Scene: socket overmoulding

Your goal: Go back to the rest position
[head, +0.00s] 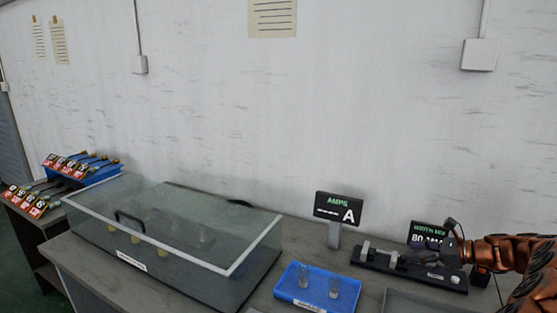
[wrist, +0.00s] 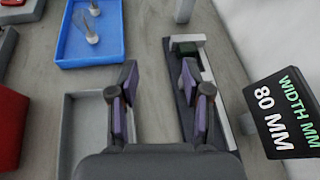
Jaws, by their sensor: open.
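My gripper (wrist: 159,78) is open and empty in the wrist view, its two dark fingers with purple pads spread apart above the bench. In the head view my gripper (head: 438,246) is at the right, over the dark measuring fixture (head: 378,261) in front of the wall. The fixture also shows in the wrist view (wrist: 213,75), under and beside the right finger. Part of it is hidden by my gripper in both views.
A blue tray (head: 285,293) with clear pieces stands left of the fixture, and a grey tray (head: 412,303) in front. The displays read AMPS A (head: 338,208) and WIDTH MM 80 MM (wrist: 283,115). A glass-lidded case (head: 250,262) fills the middle-left bench. Labelled racks (head: 95,177) stand far left.

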